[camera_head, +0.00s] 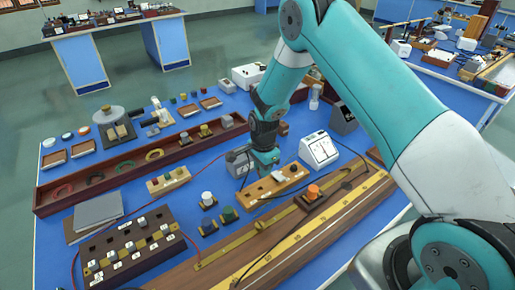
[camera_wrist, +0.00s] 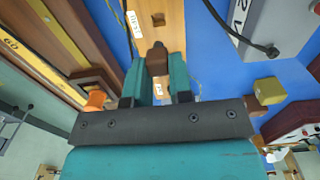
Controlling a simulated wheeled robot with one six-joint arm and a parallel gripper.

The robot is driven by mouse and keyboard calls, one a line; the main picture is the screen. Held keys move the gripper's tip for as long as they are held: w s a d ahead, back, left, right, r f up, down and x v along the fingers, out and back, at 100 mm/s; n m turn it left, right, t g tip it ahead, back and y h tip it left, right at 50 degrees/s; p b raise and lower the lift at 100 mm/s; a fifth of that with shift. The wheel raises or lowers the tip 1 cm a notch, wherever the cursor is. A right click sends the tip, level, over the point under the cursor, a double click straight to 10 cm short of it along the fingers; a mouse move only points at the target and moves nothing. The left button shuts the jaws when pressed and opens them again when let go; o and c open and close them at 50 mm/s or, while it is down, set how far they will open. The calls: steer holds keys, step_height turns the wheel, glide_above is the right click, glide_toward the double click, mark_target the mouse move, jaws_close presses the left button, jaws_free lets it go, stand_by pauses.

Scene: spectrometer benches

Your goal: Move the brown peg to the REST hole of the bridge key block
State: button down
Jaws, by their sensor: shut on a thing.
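The bridge key block is a light wooden block (camera_head: 262,190) near the middle of the bench, with a pale piece on its top. In the wrist view the block (camera_wrist: 175,28) runs under my gripper and shows a square hole and small white labels, too small to read surely. My gripper (camera_wrist: 157,78) is shut on the brown peg (camera_wrist: 157,58), whose dark top shows between the teal fingers. In the head view my gripper (camera_head: 266,160) is just above and behind the block. The peg's lower end is hidden, so I cannot tell whether it sits in a hole.
A white meter (camera_head: 319,150) stands close right of the block. A slide-wire board (camera_head: 325,228) with an orange knob (camera_head: 313,191) lies in front. White and green-topped pieces (camera_head: 229,214) stand at left. A long red-brown tray (camera_head: 120,178) lies behind them.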

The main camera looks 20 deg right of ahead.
mark_target(263, 182)
steer(key=shift+f+b, duration=2.35)
steer(key=shift+f, duration=1)
steer(key=c, duration=0.9)
jaws_free()
steer(key=shift+c, duration=0.2)
step_height(263, 182, up, 16)
steer(key=b, duration=0.3)
steer(key=shift+r, duration=0.75)
